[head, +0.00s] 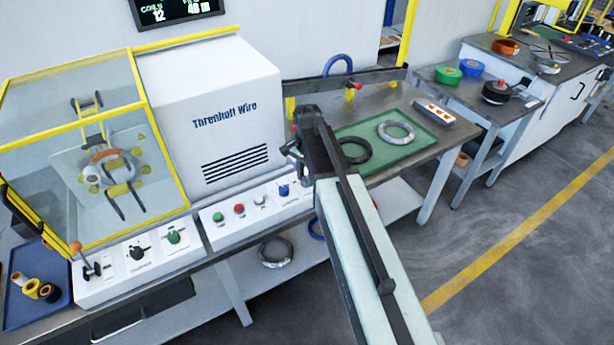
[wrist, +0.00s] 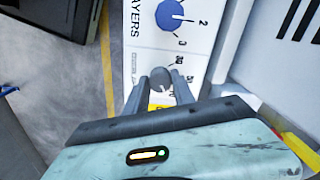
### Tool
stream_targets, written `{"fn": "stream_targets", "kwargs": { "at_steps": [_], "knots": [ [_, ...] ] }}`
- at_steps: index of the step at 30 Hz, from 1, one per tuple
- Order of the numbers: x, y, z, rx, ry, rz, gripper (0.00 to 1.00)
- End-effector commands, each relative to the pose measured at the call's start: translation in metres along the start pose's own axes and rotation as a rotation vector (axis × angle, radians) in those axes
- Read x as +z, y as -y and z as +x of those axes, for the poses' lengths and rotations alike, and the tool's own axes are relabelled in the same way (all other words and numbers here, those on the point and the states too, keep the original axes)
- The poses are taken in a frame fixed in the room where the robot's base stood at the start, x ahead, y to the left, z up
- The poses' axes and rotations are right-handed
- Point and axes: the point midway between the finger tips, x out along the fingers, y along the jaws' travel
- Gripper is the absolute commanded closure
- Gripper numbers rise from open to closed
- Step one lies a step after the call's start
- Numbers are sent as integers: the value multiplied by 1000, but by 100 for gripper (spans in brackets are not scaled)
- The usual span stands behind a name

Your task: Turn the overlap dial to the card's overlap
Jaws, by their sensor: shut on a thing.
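A grey overlap dial (wrist: 161,78) stands between the two fingers of my gripper (wrist: 163,90) in the wrist view, and the fingers are shut on it. Numbers are printed beside it on the white panel (wrist: 143,64); 30 and 50 seem readable, the lower ones are partly covered. I cannot tell which mark its pointer meets. In the head view my arm hides this dial and the fingertips. A blue dial (wrist: 170,14) marked LAYERS, with 2 and 3 beside it, is just above in the wrist view; it also shows in the head view (head: 284,190). I cannot make out the card.
Green (head: 218,217) and red (head: 239,209) buttons sit left on the same panel, below the white Threnholt Wire machine (head: 215,110). A green tray (head: 430,150) with coils lies right of my arm. A dark display (head: 178,10) hangs at the top.

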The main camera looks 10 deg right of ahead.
Motion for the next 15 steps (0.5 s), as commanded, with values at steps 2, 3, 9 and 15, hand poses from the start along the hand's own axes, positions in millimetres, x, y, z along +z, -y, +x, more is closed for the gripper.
{"fn": "stream_targets", "kwargs": {
  "at_steps": [2,3,9,15],
  "knots": [
    [-1,2,0,-6,-4,0,100],
    [-1,2,0,-6,-3,0,100],
    [-1,2,0,-5,-2,-1,48],
    [-1,1,0,-3,-1,-1,48]
  ]
}}
